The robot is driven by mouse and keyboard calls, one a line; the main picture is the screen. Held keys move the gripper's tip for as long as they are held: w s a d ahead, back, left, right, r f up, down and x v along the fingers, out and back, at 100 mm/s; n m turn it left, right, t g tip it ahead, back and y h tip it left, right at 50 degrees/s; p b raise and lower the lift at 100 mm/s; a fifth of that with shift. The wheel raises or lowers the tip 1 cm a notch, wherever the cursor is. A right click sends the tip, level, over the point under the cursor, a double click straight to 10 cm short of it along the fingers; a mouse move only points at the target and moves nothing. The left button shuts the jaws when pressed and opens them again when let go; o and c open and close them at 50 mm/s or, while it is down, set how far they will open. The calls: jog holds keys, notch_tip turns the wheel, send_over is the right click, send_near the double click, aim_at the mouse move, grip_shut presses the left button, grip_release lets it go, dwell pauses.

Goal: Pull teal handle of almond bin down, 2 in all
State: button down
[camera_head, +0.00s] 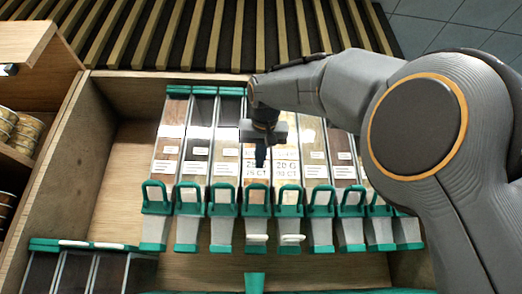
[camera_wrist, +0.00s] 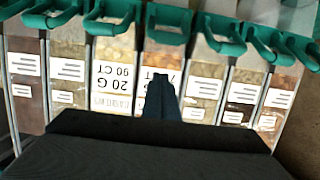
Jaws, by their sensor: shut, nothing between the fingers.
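A row of clear dispenser bins with teal handles stands in a wooden cabinet. A label ending in 75 CT marks a bin (camera_head: 256,175) near the middle. The neighbour to its right (camera_head: 287,172) reads 20 G, 90 CT. I cannot read the word almond on either. The 75 CT bin's teal handle (camera_head: 255,194) is raised like its neighbours; in the wrist view, the handle (camera_wrist: 168,20) is at top centre. My gripper (camera_head: 260,163) is shut and empty, in front of the 75 CT bin and above its handle in the head view. The gripper's fingers (camera_wrist: 164,82) partly hide that bin's label.
Other teal handles (camera_head: 221,196) stand close on both sides. White tabs (camera_head: 257,239) show below two middle bins. A lower row of bins (camera_head: 75,270) is at the bottom left. Cans (camera_head: 25,135) sit on a shelf at the left. The cabinet's left interior (camera_head: 115,160) is empty.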

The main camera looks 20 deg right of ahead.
jog(key=p+x, duration=0.1)
jog(key=x, duration=0.3)
jog(key=shift+w+d+p, duration=0.1)
jog(key=shift+w+p, duration=0.2)
jog(key=shift+p, duration=0.05)
jog(key=shift+s+a+f, duration=0.2)
jog(key=shift+s+f, duration=0.7)
jog(key=shift+f, duration=0.1)
jog(key=shift+s+f, duration=0.3)
jog(key=shift+f, duration=0.45)
jog(key=shift+f+b, duration=0.2)
jog(key=shift+b, duration=0.65)
